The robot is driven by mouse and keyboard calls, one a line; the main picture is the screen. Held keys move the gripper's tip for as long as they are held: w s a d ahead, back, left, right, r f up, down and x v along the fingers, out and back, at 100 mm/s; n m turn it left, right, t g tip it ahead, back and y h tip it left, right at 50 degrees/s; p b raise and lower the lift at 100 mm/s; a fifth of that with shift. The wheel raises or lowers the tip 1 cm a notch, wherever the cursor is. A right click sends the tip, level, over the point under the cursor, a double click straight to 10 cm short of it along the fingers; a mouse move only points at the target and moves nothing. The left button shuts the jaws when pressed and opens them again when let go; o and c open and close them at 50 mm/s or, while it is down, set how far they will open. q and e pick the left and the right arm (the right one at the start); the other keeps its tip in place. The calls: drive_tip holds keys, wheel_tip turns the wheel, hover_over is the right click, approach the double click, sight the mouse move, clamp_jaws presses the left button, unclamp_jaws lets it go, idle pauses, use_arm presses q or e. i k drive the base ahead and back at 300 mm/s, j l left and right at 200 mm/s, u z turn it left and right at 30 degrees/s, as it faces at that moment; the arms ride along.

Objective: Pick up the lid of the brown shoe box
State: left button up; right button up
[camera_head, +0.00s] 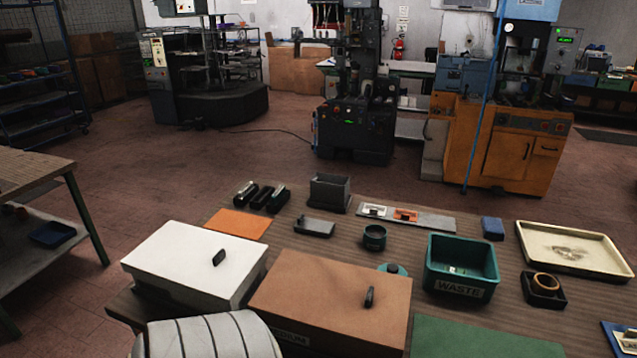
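The brown shoe box (318,341) stands at the near edge of the wooden table, with a partly visible label on its front. Its flat brown lid (325,295) is on the box. A small black upright handle (370,297) stands on the lid, right of its middle. The lower part of the box is cut off by the picture's bottom edge. Neither my left nor my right gripper shows in the head view, so nothing can be seen of what they hold.
A white box (185,255) with a black handle stands close on the left. Right of the brown box are a green WASTE bin (460,291), a green mat (480,340) and a cream tray (575,249). An orange sheet (237,223) and a small dark cup (374,238) lie behind.

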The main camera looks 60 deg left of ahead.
sight(358, 308)
drive_tip(key=u, duration=1.8)
drive_tip(key=l, duration=0.15)
